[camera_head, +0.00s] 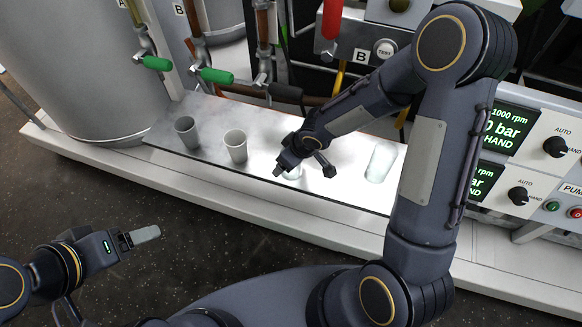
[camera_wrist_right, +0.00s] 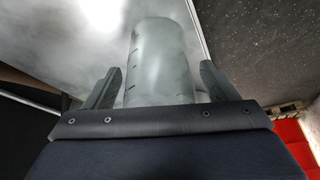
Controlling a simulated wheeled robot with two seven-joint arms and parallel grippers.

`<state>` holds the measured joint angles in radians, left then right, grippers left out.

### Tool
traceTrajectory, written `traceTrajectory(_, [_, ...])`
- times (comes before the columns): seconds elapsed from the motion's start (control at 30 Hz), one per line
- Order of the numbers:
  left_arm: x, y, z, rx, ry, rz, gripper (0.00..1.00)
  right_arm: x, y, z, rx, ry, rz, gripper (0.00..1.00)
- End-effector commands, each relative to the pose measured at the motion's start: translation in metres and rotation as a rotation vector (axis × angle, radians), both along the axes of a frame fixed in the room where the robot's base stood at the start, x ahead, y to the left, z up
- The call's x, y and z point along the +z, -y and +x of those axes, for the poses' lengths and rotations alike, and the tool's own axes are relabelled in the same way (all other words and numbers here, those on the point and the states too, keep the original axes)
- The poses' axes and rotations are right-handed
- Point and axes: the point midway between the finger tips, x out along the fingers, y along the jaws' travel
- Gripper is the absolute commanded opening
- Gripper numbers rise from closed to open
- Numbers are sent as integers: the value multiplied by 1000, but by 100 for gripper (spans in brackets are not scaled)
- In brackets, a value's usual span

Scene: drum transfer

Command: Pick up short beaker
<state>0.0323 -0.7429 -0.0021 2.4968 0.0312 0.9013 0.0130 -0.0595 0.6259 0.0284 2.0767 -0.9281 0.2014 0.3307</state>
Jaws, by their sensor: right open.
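A clear glass beaker (camera_head: 292,174) stands on the bright metal shelf, mostly hidden under my right gripper (camera_head: 303,170) in the head view. In the right wrist view the beaker (camera_wrist_right: 160,60) sits between the two spread fingers of my right gripper (camera_wrist_right: 160,72), with dark marks on its side. A gap shows between the glass and each finger. A taller clear beaker (camera_head: 381,160) stands further right on the shelf. My left gripper (camera_head: 145,234) is low at the left, away from the shelf; its finger opening cannot be made out.
A dark grey cup (camera_head: 187,132) and a lighter grey cup (camera_head: 235,146) stand left of my right gripper on the metal shelf (camera_head: 210,166). Pipes with green handles (camera_head: 216,75) rise behind. Pump control panels (camera_head: 500,140) stand at the right.

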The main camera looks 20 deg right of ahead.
Motion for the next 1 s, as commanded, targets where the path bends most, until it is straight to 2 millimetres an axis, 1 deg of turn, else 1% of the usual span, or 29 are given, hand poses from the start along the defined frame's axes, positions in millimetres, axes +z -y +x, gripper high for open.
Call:
traceTrajectory(0.03, [-4, 0, 0, 0, 0, 0, 75, -7, -1, 2, 2, -1, 0, 79])
traceTrajectory(0.1, [-5, 0, 0, 0, 0, 0, 75, -10, -2, 3, 1, 0, 0, 79])
traceTrajectory(0.33, [-4, 0, 0, 0, 1, 0, 75, -9, -2, 4, 0, 1, 1, 79])
traceTrajectory(0.37, [-4, 0, 0, 0, 1, 0, 75, -9, -2, 4, 0, 1, 1, 77])
traceTrajectory(0.7, [-4, 0, 0, 0, 0, 0, 75, -9, -2, 4, 0, 0, 0, 32])
traceTrajectory(1.0, [-2, 0, 0, 0, 0, 0, 75, -7, -2, 4, 0, 1, 1, 32])
